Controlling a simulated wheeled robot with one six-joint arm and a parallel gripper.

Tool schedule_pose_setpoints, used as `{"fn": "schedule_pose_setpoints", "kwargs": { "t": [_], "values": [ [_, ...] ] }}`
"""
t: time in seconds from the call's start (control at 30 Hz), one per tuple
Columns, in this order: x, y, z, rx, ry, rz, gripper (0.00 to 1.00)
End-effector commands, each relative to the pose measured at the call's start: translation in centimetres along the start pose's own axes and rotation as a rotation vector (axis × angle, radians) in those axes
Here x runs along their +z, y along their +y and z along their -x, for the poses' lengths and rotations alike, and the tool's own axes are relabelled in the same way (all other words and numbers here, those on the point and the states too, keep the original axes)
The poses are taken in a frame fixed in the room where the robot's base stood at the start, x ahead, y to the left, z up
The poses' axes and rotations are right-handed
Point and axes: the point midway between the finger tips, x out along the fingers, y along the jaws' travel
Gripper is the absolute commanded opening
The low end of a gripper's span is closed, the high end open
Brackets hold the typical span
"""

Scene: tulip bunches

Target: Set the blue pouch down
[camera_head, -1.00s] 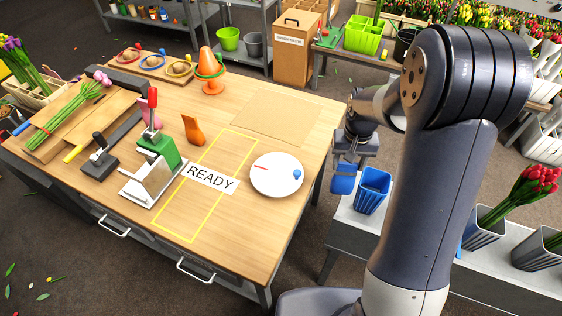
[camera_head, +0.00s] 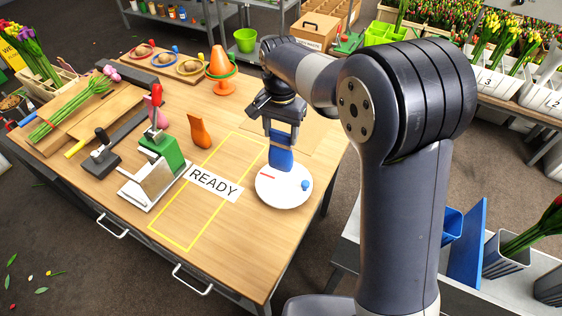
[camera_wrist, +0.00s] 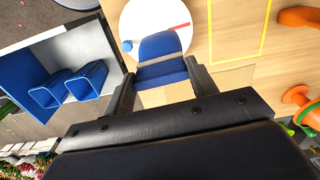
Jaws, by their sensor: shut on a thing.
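The blue pouch (camera_head: 281,151) hangs from my gripper (camera_head: 283,130), which is shut on it. In the head view the pouch is in front of the round white disc (camera_head: 283,193), overlapping its back edge; whether it touches the disc cannot be told. In the wrist view the pouch (camera_wrist: 160,58) sits between the two fingers of my gripper (camera_wrist: 163,80), with the white disc (camera_wrist: 130,20) beyond it. The disc carries a red line and a small blue knob (camera_head: 305,185).
A yellow-outlined area with a READY label (camera_head: 214,183) lies left of the disc. An orange pouch-like object (camera_head: 199,132) stands behind it, and a green-and-grey press (camera_head: 160,165) is further left. Blue bins (camera_wrist: 87,80) stand on a lower bench beside the table.

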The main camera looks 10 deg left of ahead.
Motion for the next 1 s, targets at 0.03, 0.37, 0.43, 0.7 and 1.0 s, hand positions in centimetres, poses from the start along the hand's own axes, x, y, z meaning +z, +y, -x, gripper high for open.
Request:
{"fn": "schedule_pose_setpoints", "kwargs": {
  "t": [0.03,0.37,0.43,0.7,1.0],
  "values": [
    [0.0,0.1,-0.9,0.003,-0.003,0.000,0.30],
    [0.0,0.1,-4.9,0.002,-0.002,0.001,0.30],
    [0.0,0.1,-5.9,0.002,-0.002,0.001,0.30],
    [-0.1,0.0,-6.8,-0.002,0.001,0.001,0.30],
    [-0.1,0.0,-7.1,-0.001,0.001,0.001,0.62]
  ]
}}
